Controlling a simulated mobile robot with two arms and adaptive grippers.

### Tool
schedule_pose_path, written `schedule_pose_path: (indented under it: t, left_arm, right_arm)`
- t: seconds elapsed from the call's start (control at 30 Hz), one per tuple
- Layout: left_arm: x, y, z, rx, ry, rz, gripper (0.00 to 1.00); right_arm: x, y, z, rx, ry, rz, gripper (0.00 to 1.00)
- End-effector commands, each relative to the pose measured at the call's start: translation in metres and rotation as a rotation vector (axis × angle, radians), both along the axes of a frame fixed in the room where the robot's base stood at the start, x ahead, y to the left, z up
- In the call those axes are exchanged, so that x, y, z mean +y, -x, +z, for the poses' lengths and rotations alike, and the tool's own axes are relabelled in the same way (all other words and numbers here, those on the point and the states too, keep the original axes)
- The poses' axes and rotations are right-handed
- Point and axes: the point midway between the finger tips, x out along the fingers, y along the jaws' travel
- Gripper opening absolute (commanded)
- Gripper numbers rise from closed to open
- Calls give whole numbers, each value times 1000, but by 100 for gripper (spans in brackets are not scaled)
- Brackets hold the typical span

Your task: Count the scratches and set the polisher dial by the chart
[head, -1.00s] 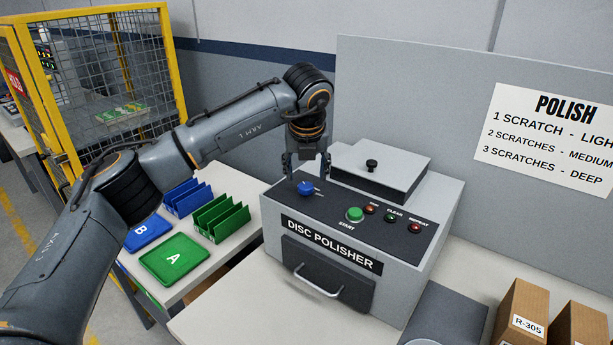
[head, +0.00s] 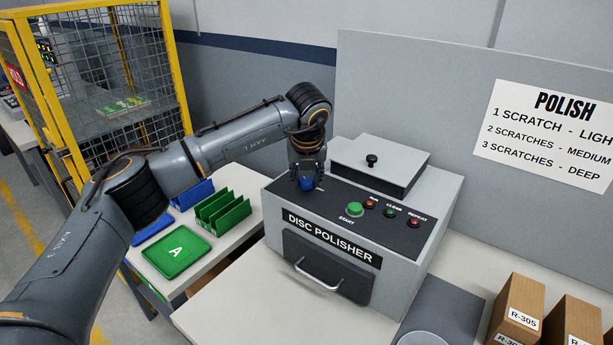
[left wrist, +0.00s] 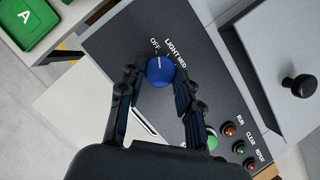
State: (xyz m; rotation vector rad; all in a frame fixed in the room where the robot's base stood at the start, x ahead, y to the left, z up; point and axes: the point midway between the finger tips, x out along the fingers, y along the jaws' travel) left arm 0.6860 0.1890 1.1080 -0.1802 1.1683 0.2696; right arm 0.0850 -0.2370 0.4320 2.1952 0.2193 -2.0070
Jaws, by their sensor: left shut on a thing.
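The grey disc polisher (head: 410,245) stands on the bench with its front door shut and a handle across it. Its blue dial (left wrist: 160,71) has a white mark pointing up in the left wrist view, near OFF. LIGHT and MED labels lie to the right; any further label is hidden. My left gripper (head: 306,182) comes down from above and is shut on the dial, one finger on each side. The POLISH chart (head: 548,135) reads 1 scratch light, 2 scratches medium, 3 scratches deep. My right gripper is not in view.
A green START button (head: 355,209) and small RUN, CLEAR and REPEAT lamps sit beside the dial. A knobbed lid (head: 378,165) is behind. Green tray A (head: 177,251) and racks stand left. Cardboard boxes (head: 519,305) and a partly seen round grey thing (head: 420,339) are at lower right.

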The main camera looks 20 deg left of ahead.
Motion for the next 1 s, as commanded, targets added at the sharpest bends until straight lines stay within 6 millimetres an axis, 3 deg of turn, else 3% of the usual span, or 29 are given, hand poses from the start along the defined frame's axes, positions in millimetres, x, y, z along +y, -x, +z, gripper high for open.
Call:
schedule_pose_path:
  t: [0.47, 1.0]
  left_arm:
    - [2, 1, -3, 0, 1, -144, 3]
    - [7, 0, 0, 0, 2, -637, 3]
  right_arm:
    - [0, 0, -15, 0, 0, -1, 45]
    - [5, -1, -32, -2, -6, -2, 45]
